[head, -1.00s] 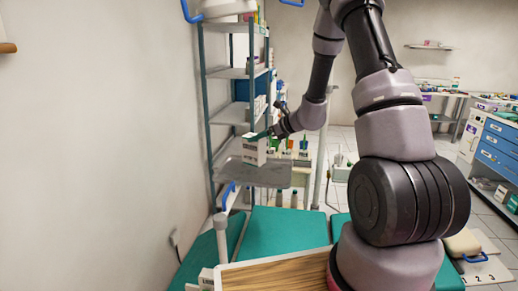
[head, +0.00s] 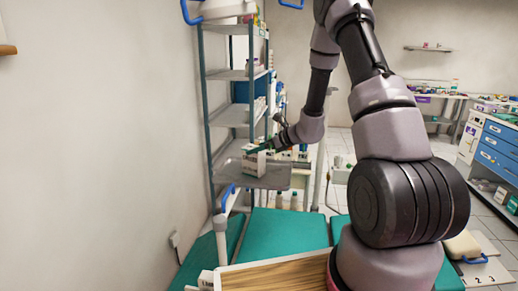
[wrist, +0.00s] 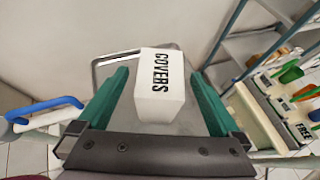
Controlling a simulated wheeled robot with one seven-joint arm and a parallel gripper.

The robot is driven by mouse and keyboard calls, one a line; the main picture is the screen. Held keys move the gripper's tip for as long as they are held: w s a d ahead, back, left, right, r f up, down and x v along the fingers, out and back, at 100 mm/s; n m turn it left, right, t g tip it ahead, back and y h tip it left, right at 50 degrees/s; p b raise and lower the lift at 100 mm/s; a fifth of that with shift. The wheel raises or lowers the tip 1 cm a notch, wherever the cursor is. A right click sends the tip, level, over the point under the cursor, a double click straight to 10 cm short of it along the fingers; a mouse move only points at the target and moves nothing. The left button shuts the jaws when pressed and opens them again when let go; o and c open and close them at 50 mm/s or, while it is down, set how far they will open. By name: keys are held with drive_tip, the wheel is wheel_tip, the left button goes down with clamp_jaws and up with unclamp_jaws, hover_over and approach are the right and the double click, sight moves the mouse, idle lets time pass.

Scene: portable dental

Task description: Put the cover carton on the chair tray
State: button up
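The cover carton (head: 254,164) is a small white box with a grey-green marking, standing upright on the grey chair tray (head: 279,178), towards its left part. In the wrist view the carton (wrist: 161,85) shows its "COVERS" lettering, between the two teal fingers of my gripper (wrist: 161,78). A gap shows on each side of the carton, so my gripper is open around it and not clamping it. In the head view my gripper (head: 260,148) is at the carton's top. The carton's underside is hidden.
A grey shelf rack (head: 235,115) stands close behind the tray. Bottles and small items (head: 290,200) sit on a stand behind and below. The green dental chair (head: 285,232) is in front, with a blue handle (head: 226,195) at the tray's left.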

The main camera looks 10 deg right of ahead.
drive_tip(key=shift+r, duration=0.25)
drive_tip(key=v, duration=1.1)
drive_tip(key=s+a+r+n+g, duration=0.2)
drive_tip(key=s+a+r+n, duration=0.2)
drive_tip(key=s+r+n, duration=0.25)
drive_tip(key=s+a+r+n+g, duration=0.25)
drive_tip(key=s+r+n, duration=0.25)
drive_tip(key=s+r, duration=0.25)
drive_tip(key=s+d+r+n+t+h, duration=0.1)
drive_tip(key=s+d+r+n+h, duration=0.1)
drive_tip(key=s, duration=0.5)
drive_tip(key=s+d+r+n+t+h, duration=0.2)
drive_tip(key=s+r+n+h, duration=0.2)
drive_tip(key=n, duration=0.5)
drive_tip(key=s+r, duration=0.2)
drive_tip(key=s, duration=0.1)
drive_tip(key=shift+s+d+r+h, duration=0.15)
drive_tip(key=shift+d+r+h, duration=0.15)
drive_tip(key=shift+r, duration=0.1)
